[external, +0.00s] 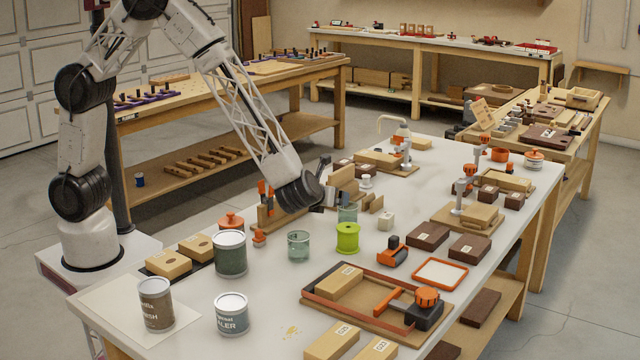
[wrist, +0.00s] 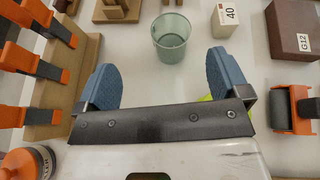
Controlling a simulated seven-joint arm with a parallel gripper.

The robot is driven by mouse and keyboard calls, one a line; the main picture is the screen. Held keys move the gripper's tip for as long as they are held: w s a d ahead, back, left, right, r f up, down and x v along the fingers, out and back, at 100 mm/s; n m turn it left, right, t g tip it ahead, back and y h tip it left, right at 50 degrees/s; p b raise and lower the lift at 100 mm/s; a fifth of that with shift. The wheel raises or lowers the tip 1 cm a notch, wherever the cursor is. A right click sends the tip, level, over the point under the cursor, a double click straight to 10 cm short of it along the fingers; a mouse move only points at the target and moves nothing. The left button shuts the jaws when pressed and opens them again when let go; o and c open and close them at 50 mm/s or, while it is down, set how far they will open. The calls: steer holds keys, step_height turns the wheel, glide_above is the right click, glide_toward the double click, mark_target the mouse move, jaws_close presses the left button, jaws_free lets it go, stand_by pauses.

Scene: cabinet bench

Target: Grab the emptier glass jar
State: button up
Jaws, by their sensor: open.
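Two clear greenish glass jars stand on the white bench. The nearer glass jar (external: 298,246) is left of a lime-green spool (external: 347,238). The farther glass jar (external: 347,213) stands just behind that spool, partly hidden by it. A glass jar (wrist: 172,40) shows upright in the wrist view, beyond the fingertips and roughly centred between them; its neighbours suggest the farther one. How full each jar is cannot be told clearly. My gripper (external: 334,186) is above the bench near the farther jar. In the wrist view my gripper (wrist: 163,78) is open, with nothing between its blue pads.
A small white block (wrist: 228,18) marked 40 stands right of the jar. Orange clamps (wrist: 40,70) on a wooden rack are close on the left. A brown block (wrist: 296,30) and an orange-and-black roller (wrist: 292,110) lie right. Paint cans (external: 230,254) stand left of the nearer jar.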

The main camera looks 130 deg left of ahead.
mark_target(352, 204)
steer(key=shift+m+y, duration=0.3)
steer(key=shift+m, duration=0.4)
steer(key=a+f, duration=0.1)
steer(key=w+a+f, duration=0.1)
steer(key=f, duration=0.1)
steer(key=shift+w+a+f, duration=0.1)
steer(key=shift+a, duration=0.3)
steer(key=shift+x, duration=1.3)
steer(key=shift+x, duration=2.6)
steer(key=shift+f, duration=0.1)
steer(key=c, duration=1.1)
steer(key=shift+o, duration=0.2)
steer(key=shift+r, duration=0.35)
